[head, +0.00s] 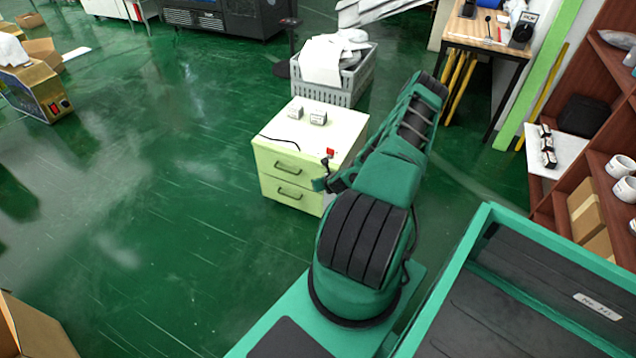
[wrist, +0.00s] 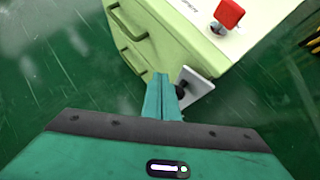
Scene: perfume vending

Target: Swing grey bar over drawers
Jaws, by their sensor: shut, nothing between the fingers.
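The pale green drawer cabinet (head: 312,140) stands on the floor left of my arm, with two closed drawers (head: 284,165) with dark handles on its front. In the wrist view the cabinet (wrist: 175,40) fills the top. A short grey bar (wrist: 202,86) with a dark knob sticks out at the cabinet's near lower corner, just right of my fingertips. It is partly hidden by my gripper (wrist: 162,82), which is shut and empty. I cannot tell whether they touch. In the head view my gripper (head: 320,184) is at the cabinet's right front edge.
A red knob (wrist: 229,13) stands on the cabinet top, with two small boxes (head: 317,117) farther back. A grey crate (head: 325,80) is behind the cabinet. Wooden shelves (head: 560,210) are at the right.

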